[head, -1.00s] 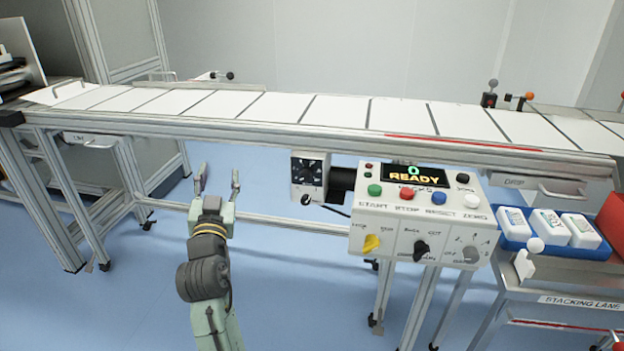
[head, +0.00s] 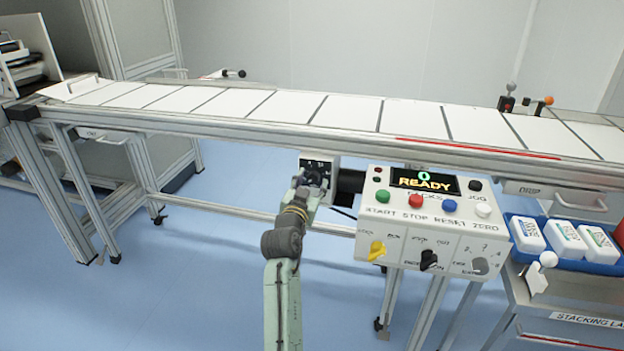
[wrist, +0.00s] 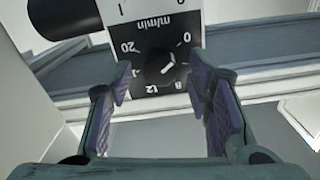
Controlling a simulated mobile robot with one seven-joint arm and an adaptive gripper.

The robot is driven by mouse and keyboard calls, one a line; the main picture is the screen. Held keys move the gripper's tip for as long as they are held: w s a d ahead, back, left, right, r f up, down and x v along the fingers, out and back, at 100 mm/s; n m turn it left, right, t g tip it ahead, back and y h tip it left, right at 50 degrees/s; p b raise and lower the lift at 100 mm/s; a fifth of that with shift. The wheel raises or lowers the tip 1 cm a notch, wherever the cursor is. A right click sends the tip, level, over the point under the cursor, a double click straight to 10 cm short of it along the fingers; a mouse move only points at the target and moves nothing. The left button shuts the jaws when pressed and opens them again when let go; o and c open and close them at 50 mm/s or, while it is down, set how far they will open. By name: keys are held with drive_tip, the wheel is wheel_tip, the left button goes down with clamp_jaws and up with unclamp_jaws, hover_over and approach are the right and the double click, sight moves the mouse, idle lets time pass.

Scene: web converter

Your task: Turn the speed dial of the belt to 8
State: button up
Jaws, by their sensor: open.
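The speed dial is a dark round knob (wrist: 158,69) with a white pointer line, on a black plate marked m/min. In the wrist view the plate appears upside down, with 0, 8, 12 and 20 legible around the knob. The pointer slants up and right in that picture; the mark it meets is unclear. In the head view the dial box (head: 331,162) hangs under the belt, partly covered by my gripper (head: 309,186). My gripper is open, its two pads (wrist: 161,79) on either side of the knob in the wrist view; no contact shows.
The belt (head: 352,113) and its frame run just above the dial box. A blue tray (head: 578,261) with white packs is farther right.

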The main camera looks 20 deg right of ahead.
drive_tip(key=shift+w+d, duration=0.35)
drive_tip(key=shift+w, duration=0.15)
clamp_jaws()
idle(0.3)
